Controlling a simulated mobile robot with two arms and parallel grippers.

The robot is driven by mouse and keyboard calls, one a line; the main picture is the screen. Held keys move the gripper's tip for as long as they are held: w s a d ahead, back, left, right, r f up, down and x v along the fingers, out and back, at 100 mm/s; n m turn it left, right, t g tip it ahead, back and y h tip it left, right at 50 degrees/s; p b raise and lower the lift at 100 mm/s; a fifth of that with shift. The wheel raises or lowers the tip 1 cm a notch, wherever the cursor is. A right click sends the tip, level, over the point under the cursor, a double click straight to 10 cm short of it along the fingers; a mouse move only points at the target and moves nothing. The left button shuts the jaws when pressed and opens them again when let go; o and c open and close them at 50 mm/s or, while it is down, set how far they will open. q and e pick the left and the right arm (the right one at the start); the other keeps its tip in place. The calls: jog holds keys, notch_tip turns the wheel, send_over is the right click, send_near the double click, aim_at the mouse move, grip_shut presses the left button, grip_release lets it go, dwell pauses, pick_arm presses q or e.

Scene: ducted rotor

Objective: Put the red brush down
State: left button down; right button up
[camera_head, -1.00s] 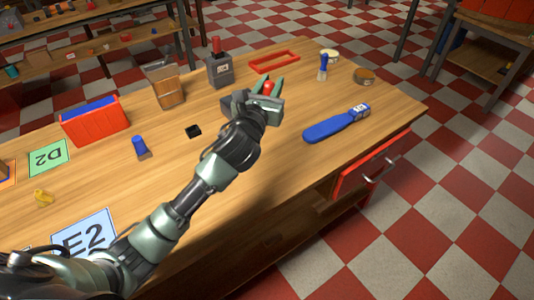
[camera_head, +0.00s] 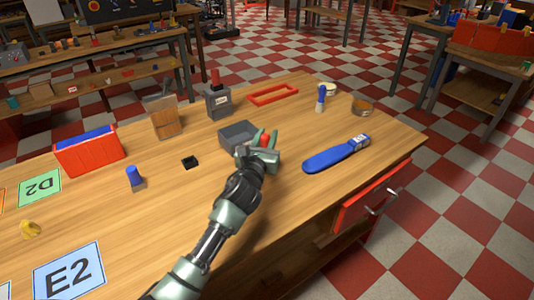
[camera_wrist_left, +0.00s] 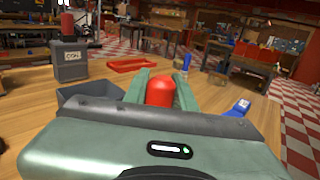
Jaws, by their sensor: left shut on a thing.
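My left gripper (camera_head: 262,146) is above the wooden table, shut on the red brush (camera_head: 265,140). Only the brush's rounded red end shows; the rest is hidden by the fingers and hand. In the left wrist view the red end (camera_wrist_left: 160,90) stands between the two green fingers. A grey open box (camera_head: 234,134) is just behind and left of the gripper. I cannot tell whether the brush touches the table. My right gripper is not in view.
A blue flat-handled brush (camera_head: 330,156) lies to the right. Bare table lies in front and left of the gripper.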

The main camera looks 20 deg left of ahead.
pick_arm(q)
jog(key=shift+f+b, duration=0.55)
jog(key=shift+f, duration=1.95)
jog(key=shift+f, duration=0.2)
jog(key=c, duration=1.1)
grip_release()
jog(key=shift+c, duration=0.2)
jog(key=shift+r, duration=0.15)
jog(key=shift+r, duration=0.25)
jog(key=s, duration=1.2)
jog(key=shift+d+f, duration=0.15)
jog(key=shift+d, duration=0.1)
